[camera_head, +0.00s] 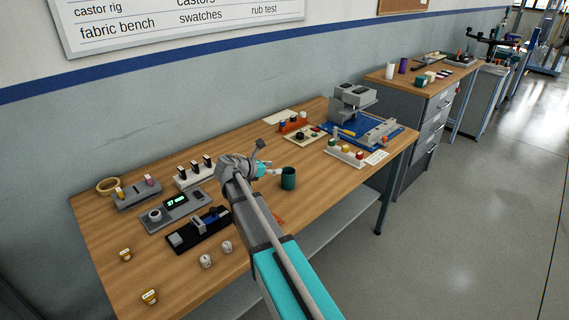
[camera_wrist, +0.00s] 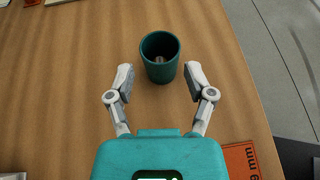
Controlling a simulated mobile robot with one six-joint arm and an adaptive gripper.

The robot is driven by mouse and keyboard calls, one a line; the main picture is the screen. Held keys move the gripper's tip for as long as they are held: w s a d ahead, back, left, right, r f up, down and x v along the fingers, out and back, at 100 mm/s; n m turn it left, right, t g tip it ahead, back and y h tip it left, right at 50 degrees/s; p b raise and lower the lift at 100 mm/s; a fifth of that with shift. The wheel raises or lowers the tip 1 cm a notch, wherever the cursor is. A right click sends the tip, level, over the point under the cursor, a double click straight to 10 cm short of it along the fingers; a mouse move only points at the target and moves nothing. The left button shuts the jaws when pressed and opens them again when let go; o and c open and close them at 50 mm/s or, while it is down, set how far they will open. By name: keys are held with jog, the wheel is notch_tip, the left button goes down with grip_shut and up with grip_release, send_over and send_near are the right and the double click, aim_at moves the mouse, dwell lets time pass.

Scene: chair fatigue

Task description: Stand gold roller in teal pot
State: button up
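The teal pot (camera_head: 288,178) stands upright on the wooden bench, just right of my gripper (camera_head: 264,170). In the wrist view the teal pot (camera_wrist: 160,72) is just ahead of my gripper (camera_wrist: 159,74). The two fingers are spread wide with nothing between them. A small greyish shape shows at the bottom of the pot; I cannot tell what it is. No roller is surely identifiable as the gold one. A small yellow piece (camera_head: 119,192) is in a grey holder at the bench's left end, and may be it.
Two yellow-and-white pieces (camera_head: 125,255) and two whitish cups (camera_head: 206,261) are near the left front. A grey device with a green display (camera_head: 176,207) and a black fixture (camera_head: 198,232) are left of my arm. A blue-based machine (camera_head: 352,118) stands at right. An orange card (camera_wrist: 240,160) lies beside my gripper.

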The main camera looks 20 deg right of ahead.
jog(key=shift+p+v, duration=0.5)
jog(key=shift+v, duration=1.5)
jog(key=shift+s, duration=0.2)
dwell(0.9)
